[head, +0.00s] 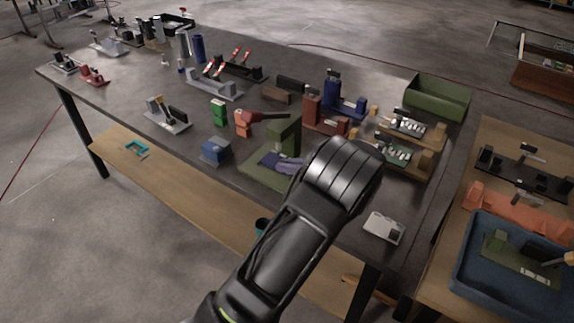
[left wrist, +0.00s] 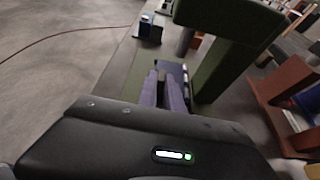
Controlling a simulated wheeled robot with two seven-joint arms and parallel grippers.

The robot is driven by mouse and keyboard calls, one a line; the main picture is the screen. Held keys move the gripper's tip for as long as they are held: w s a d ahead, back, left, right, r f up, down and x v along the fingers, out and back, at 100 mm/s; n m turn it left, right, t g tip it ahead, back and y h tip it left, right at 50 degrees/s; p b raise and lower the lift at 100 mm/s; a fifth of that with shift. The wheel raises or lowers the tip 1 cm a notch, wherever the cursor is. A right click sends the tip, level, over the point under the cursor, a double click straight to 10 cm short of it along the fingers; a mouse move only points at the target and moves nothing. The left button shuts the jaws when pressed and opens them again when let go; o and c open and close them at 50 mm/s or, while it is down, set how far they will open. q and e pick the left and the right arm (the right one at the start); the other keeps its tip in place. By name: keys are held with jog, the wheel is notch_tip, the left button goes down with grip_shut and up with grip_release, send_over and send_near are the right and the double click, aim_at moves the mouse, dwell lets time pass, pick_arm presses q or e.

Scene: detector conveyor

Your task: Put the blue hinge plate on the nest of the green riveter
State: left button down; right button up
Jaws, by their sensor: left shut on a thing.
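The green riveter (head: 287,135) stands near the front edge of the dark table, its upright post rising from a flat green base (head: 255,180). It also fills the top of the left wrist view (left wrist: 225,50). My left gripper (head: 272,160) reaches in low over the base, beside the post. Its two purple-grey fingers show in the left wrist view (left wrist: 163,92). They are shut on the blue hinge plate (left wrist: 172,69), a dark bluish plate at the fingertips, largely hidden by them. The nest is hidden, so I cannot tell whether the plate touches it. My right gripper is out of view.
Brown-red fixtures (head: 325,118) stand behind on the right. A light grey part (head: 383,228) lies near the front right. A green bin (head: 438,97) sits at the back right.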

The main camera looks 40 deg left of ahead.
pick_arm(q)
jog(key=shift+f, duration=0.3)
jog(key=shift+f, duration=0.2)
jog(key=c, duration=1.5)
grip_release()
